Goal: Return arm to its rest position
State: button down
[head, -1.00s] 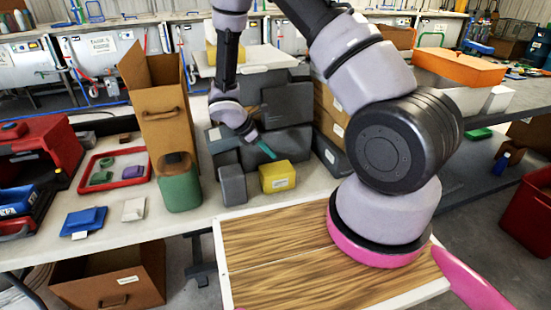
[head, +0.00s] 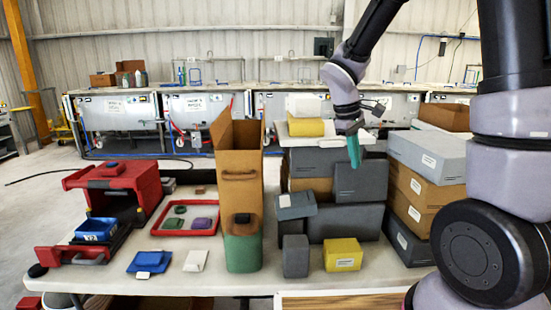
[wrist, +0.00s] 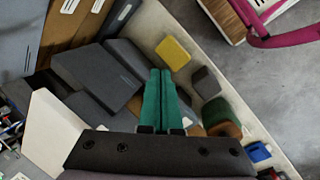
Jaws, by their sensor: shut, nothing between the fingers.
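My gripper (head: 354,152) is at the end of my raised arm, in front of the stacked dark grey boxes (head: 345,222) in the head view. Its green fingers point down. In the wrist view, my gripper (wrist: 159,75) shows its two green fingers side by side, closed together with nothing between them. Below the fingers in that view are grey boxes (wrist: 125,60) and a yellow box (wrist: 173,53). The gripper appears apart from all of them.
A red tray (head: 190,221) and red case (head: 115,190) are left. More stacked boxes (head: 425,165) stand right. A small yellow box (head: 343,254) sits near the front edge.

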jog(key=s+d+r+m+t+y, duration=0.2)
jog(key=s+r+m+t+y, duration=0.3)
jog(key=s+r+m, duration=0.7)
jog(key=s+r+t, duration=0.1)
jog(key=s+r, duration=0.2)
jog(key=r, duration=0.2)
jog(key=shift+s+d+r, duration=0.25)
jog(key=shift+d+r, duration=0.1)
